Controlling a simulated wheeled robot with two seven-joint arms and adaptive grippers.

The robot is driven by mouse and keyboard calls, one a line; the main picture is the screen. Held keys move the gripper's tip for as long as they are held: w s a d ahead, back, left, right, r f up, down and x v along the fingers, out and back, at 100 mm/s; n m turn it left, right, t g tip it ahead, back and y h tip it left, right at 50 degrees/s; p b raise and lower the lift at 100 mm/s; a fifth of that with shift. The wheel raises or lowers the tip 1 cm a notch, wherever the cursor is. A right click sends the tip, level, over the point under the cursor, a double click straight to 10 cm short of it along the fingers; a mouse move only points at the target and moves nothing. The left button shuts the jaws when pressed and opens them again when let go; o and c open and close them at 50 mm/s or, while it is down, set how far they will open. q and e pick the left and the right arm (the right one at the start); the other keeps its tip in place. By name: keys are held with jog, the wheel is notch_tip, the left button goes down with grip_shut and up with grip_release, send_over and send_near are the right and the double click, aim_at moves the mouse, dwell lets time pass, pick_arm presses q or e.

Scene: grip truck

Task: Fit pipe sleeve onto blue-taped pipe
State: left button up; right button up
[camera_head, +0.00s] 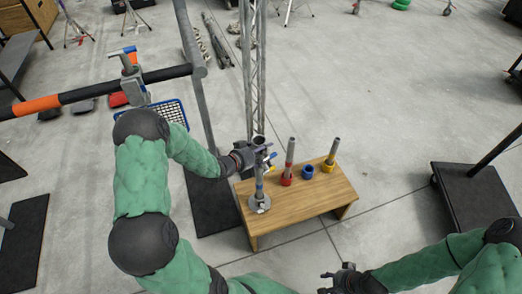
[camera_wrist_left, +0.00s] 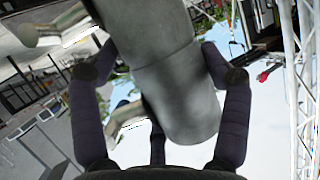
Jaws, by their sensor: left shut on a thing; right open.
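My left gripper (camera_head: 257,154) is shut on a grey pipe sleeve (camera_head: 259,143), held roughly upright above the left end of the wooden bench. In the left wrist view the grey sleeve (camera_wrist_left: 172,85) lies between the two dark fingers. My right gripper (camera_head: 338,281) is open and empty in front of the bench.
A metal truss (camera_head: 253,70) rises behind. A dark cart (camera_head: 476,200) is at right. The floor between bench and cart is clear.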

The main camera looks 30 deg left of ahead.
aim_at(261, 158)
pick_arm(q)
jog(key=shift+f, duration=0.25)
jog(key=shift+f+b, duration=2.05)
jog(key=shift+f, duration=0.25)
jog(key=shift+f, duration=0.35)
jog(key=o, duration=1.7)
jog(key=shift+f, duration=0.1)
jog(key=shift+s, duration=0.15)
jog(key=v, duration=1.1)
jog(key=shift+s+r, duration=0.3)
jog(key=shift+r, duration=0.05)
